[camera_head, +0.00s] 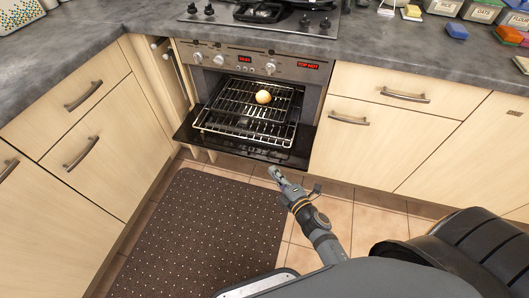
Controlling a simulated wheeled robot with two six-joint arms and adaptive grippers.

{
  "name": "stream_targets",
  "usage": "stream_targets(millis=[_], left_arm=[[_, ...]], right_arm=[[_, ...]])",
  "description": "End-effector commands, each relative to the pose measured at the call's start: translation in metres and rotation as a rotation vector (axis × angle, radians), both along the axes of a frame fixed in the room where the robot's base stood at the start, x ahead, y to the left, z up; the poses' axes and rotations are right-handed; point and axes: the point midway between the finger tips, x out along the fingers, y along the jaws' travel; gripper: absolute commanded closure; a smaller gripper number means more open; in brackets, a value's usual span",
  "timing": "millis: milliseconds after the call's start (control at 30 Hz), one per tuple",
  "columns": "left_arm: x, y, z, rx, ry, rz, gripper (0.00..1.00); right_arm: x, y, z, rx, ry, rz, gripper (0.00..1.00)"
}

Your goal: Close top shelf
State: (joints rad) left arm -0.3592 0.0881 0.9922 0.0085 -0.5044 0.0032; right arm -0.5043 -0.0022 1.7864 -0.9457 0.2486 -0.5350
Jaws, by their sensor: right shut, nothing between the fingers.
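The oven (248,60) is built in below the counter, with its door (245,150) folded down flat. Inside are wire shelves. The upper shelf (232,95) has a round, yellow-orange item (263,97) on or above it. A lower, brighter rack (245,127) reaches forward over the open door. I cannot tell exactly how far the upper shelf sticks out. My right gripper (274,172) is shut and empty, in front of and below the door's front edge, apart from the shelves. My left gripper is out of view.
Wooden cabinets with metal handles flank the oven; one handle is at the right (349,119). A cooktop (262,18) is above. A dotted dark mat (205,235) lies on the tiled floor.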

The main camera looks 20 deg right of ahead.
Motion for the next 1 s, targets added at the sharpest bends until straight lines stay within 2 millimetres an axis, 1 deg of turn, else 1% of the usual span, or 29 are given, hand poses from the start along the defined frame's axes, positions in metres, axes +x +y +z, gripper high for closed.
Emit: stream_targets(millis=[33, 167, 300, 367, 500, 600, 700, 1000], left_arm=[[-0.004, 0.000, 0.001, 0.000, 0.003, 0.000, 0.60], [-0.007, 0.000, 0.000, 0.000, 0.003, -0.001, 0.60], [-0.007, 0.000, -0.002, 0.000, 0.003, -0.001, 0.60], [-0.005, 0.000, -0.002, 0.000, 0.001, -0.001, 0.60], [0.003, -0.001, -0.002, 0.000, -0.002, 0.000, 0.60], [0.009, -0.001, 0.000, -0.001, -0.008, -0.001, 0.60], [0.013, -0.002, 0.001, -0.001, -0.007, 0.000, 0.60], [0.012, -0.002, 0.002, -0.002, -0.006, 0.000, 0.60]], right_arm=[[0.011, 0.002, 0.002, 0.003, -0.002, -0.001, 1.00], [0.039, 0.008, -0.003, 0.003, -0.002, -0.001, 1.00], [0.069, 0.014, -0.009, 0.005, -0.002, -0.001, 1.00], [0.080, 0.017, -0.010, 0.003, -0.002, -0.001, 1.00], [0.099, 0.004, -0.016, 0.000, -0.001, 0.000, 1.00], [0.107, -0.002, -0.019, 0.002, 0.000, 0.000, 1.00], [0.111, -0.005, -0.019, 0.004, 0.001, -0.002, 1.00], [0.112, -0.006, -0.019, 0.005, 0.002, -0.002, 1.00]])
